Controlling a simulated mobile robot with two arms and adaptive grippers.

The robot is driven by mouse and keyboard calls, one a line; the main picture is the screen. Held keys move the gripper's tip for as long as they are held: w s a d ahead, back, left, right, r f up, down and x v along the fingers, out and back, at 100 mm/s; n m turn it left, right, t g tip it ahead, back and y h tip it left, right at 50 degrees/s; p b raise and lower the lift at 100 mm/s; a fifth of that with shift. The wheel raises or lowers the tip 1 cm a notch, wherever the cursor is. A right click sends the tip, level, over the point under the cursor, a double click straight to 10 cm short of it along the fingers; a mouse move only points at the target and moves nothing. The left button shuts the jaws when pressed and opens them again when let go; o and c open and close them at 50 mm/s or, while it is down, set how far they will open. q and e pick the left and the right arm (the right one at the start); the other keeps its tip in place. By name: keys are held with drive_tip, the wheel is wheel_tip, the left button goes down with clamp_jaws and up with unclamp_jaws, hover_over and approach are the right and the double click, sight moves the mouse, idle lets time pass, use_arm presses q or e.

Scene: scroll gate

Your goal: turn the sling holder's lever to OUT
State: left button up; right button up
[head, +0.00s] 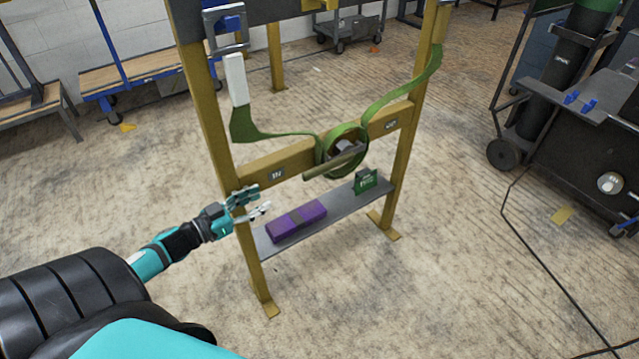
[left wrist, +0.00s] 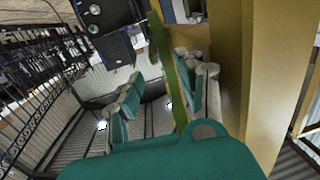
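The sling holder (head: 326,155) is a ring wound with green sling on the yellow crossbar (head: 255,177) of a frame. Its lever (head: 330,166) is a bar across the ring's front, slanting down to the left. An IN plate (head: 278,174) is left of the ring and an OUT plate (head: 390,125) right of it. My left gripper (head: 261,201) is open and empty by the left post, below the crossbar and left of the lever, apart from it. In the left wrist view its fingers (left wrist: 160,88) are spread, with green sling behind them. My right gripper is out of view.
The left yellow post (head: 207,100) stands close to my left gripper. A black cart (head: 590,140) is at the right. The floor in front is clear.

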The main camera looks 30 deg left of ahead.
use_arm(q)
drive_tip(key=r+m+h, duration=0.1)
drive_tip(key=r+h, duration=0.1)
drive_tip(key=b, duration=0.3)
approach(316, 169)
drive_tip(key=x, duration=0.8)
drive_tip(key=shift+w+d+f, duration=0.15)
drive_tip(key=shift+w+f, duration=0.05)
drive_tip(key=shift+w, duration=0.15)
drive_tip(key=shift+w+d, duration=0.3)
drive_tip(key=shift+w, duration=0.3)
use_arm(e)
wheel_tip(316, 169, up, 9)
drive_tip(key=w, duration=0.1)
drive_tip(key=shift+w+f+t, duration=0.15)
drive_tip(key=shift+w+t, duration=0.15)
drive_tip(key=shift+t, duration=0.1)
use_arm(q)
drive_tip(key=shift+c, duration=0.4)
clamp_jaws()
